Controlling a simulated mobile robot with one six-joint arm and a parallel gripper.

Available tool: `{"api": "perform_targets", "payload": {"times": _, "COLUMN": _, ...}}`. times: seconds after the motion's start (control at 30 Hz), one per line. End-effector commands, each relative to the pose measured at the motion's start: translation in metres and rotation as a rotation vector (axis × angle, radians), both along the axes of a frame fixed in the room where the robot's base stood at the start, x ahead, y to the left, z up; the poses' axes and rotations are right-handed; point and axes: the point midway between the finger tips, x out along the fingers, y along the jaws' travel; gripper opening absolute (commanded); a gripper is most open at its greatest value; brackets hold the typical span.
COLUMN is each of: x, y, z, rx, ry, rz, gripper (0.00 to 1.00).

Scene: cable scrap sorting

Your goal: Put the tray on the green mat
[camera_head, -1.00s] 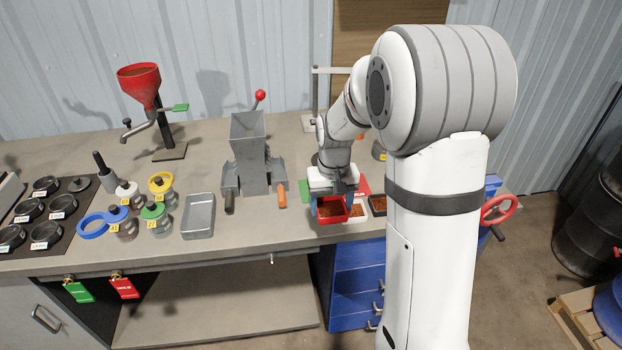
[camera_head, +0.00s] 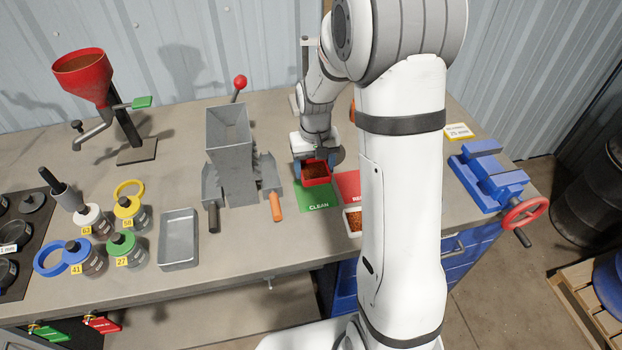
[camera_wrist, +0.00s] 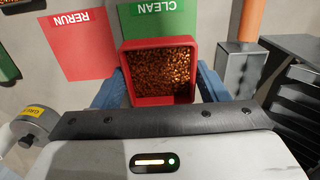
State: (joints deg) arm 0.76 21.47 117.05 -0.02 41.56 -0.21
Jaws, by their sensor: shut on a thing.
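The red tray (camera_head: 316,181), filled with copper-coloured granules, is over the far part of the green mat (camera_head: 318,198) marked CLEAN. My gripper (camera_head: 315,170) is shut on the tray, with its blue fingers on either side of it. In the wrist view the red tray (camera_wrist: 161,98) sits between the fingers and overlaps the green mat (camera_wrist: 150,22). I cannot tell whether the tray touches the mat or hangs just above it.
A red mat (camera_head: 347,186) lies right of the green one, and a white tray of granules (camera_head: 353,222) is in front of it. The grey granulator (camera_head: 229,155) with an orange handle (camera_head: 276,207) stands close on the left. A blue vise (camera_head: 488,177) is at the right.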

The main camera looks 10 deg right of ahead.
Motion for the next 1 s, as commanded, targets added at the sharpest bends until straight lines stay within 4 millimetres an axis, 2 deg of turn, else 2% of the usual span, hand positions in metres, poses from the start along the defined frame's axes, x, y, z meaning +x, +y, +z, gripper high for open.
{"api": "perform_targets", "payload": {"times": 0.4, "x": 0.000, "y": 0.002, "z": -0.051, "rx": 0.000, "ry": 0.001, "rz": 0.005, "gripper": 0.41}}
{"api": "perform_targets", "payload": {"times": 0.83, "x": 0.000, "y": 0.003, "z": -0.062, "rx": 0.000, "ry": -0.002, "rz": 0.006, "gripper": 0.41}}
{"api": "perform_targets", "payload": {"times": 0.87, "x": 0.000, "y": 0.003, "z": -0.062, "rx": 0.000, "ry": -0.002, "rz": 0.006, "gripper": 0.68}}
{"api": "perform_targets", "payload": {"times": 1.0, "x": 0.000, "y": 0.003, "z": -0.060, "rx": 0.000, "ry": -0.002, "rz": 0.006, "gripper": 0.79}}
